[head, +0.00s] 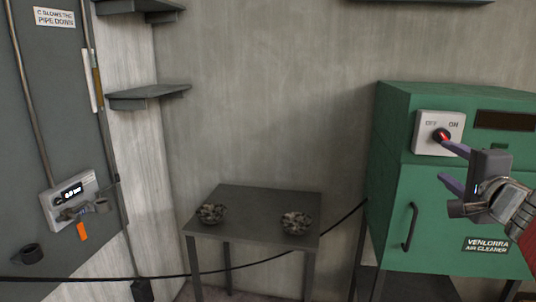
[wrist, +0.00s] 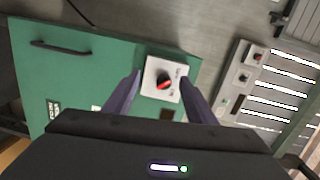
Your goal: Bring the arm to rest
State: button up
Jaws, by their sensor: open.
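My gripper (head: 450,163) is at the right of the head view, in front of the green air cleaner (head: 392,150). Its two purple fingers are apart with nothing held between them. The upper fingertip appears close to the red knob (head: 441,135) on the white OFF/ON switch plate (head: 427,146); whether it touches cannot be told. In the wrist view my gripper (wrist: 160,90) has its fingers on either side of the switch plate (wrist: 152,84), with the red and black knob (wrist: 165,82) between them in the picture.
Shelves (head: 148,95) and a grey panel with a gauge (head: 72,195) are at left. Open space lies between table and cleaner.

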jog(key=s+a+f+n+g+y, duration=0.3)
jog(key=a+f+n, duration=0.25)
jog(key=a, duration=0.65)
jog(key=s+a+f+n+g+y, duration=0.25)
jog(key=a+f+n+y, duration=0.35)
jog(key=a, duration=0.6)
jog(key=s+a+f+n+g+h, duration=0.2)
jog(key=s+f+n+g+h, duration=0.1)
jog(key=s+f, duration=0.4)
jog(key=s+a+f+n+g+h, duration=0.1)
jog(key=s+f+n+g+h, duration=0.2)
jog(key=s+f, duration=0.4)
jog(key=shift+s+a+n, duration=0.35)
jog(key=shift+s+n, duration=0.4)
jog(key=shift+s, duration=0.05)
